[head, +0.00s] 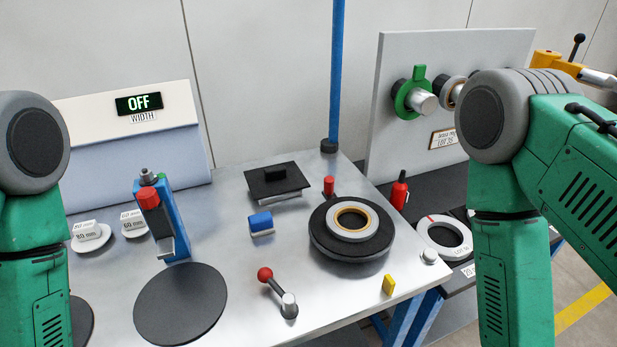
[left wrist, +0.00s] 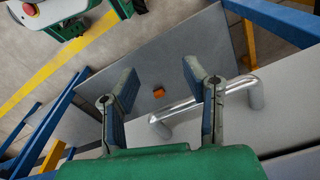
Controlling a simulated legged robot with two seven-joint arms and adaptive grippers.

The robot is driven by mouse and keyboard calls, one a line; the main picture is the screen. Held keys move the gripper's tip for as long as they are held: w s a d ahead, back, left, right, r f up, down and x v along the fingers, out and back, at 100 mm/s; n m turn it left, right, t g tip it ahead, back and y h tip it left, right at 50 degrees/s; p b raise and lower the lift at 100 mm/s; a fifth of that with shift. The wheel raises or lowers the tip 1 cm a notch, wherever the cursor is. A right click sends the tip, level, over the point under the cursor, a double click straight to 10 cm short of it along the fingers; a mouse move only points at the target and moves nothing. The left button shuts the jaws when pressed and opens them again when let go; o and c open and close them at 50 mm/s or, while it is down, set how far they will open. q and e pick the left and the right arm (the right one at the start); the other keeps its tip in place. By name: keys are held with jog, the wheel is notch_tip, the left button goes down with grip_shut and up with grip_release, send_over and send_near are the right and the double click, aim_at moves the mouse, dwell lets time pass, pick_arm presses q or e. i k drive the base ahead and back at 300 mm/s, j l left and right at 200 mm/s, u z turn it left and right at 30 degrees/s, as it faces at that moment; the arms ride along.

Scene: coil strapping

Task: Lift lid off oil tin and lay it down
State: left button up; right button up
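A low silver tin (head: 283,196) stands at the back middle of the steel table in the head view. A flat black square lid (head: 276,181) with a raised black grip block on top covers it. I take this to be the oil tin; no label is readable. Neither gripper shows in the head view, only parts of my green arms at the left and right edges. In the left wrist view my left gripper (left wrist: 160,82) has its two fingers spread, with nothing between them. The tin is not visible there. My right gripper is out of view.
A blue block (head: 261,223) sits just in front of the tin. A black turntable with a ring (head: 350,220) is to its right, a blue-and-red post (head: 160,220) to its left. A red-knobbed lever (head: 287,300) stands near the front. A silver bar handle (left wrist: 205,104) is near my left gripper.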

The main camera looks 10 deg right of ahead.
aim_at(284, 177)
jog(key=k, duration=0.25)
jog(key=l+z, duration=0.15)
jog(key=l, duration=0.4)
jog(key=i+l+z, duration=0.15)
jog(key=l, duration=0.25)
jog(key=i+l+z, duration=0.15)
jog(key=i+l, duration=0.1)
jog(key=l, duration=0.1)
